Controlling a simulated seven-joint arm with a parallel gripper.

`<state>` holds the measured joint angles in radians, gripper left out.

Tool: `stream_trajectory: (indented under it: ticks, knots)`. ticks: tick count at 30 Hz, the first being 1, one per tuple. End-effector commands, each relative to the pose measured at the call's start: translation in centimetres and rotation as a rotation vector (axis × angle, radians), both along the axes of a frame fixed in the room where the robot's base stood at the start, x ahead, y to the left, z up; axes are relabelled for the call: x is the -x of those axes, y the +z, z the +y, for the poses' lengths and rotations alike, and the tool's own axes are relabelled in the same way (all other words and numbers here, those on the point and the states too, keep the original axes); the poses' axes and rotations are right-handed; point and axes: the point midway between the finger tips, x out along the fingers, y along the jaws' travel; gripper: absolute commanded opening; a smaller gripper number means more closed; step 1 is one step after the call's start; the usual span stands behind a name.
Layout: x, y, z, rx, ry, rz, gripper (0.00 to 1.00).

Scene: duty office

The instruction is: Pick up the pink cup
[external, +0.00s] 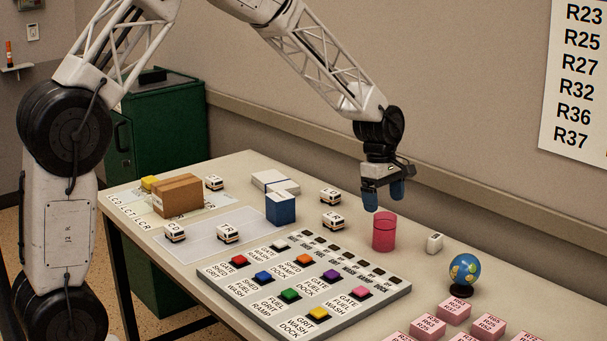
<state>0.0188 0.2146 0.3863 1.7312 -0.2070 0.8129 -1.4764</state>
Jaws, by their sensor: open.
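The pink cup (383,235) is a translucent pink cylinder. It stands upright on the table, behind the right back corner of the button panel. My gripper (384,196) hangs just above the cup, with its blue fingertips pointing down. The fingers are open and nothing shows between them. The fingertips look close to the cup's rim; I cannot tell from this one view whether they overlap it.
The button panel (398,290) with coloured buttons lies in front of the cup. A small white block (434,243) and a globe (464,270) stand to its right, toy vans (332,221) to its left. Several pink blocks (453,311) lie at the front right. The wall is close behind.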

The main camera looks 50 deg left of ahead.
Motion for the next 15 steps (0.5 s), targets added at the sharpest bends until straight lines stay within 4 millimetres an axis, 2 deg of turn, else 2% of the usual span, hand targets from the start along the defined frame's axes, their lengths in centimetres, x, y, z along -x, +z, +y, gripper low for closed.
stream_trajectory:
  ticks: [8, 15]
  knots:
    - [0.0, -0.3, 0.0, 0.0, -0.001, 0.001, 0.9]
    - [0.1, -2.1, -0.3, 0.0, -0.001, 0.002, 0.9]
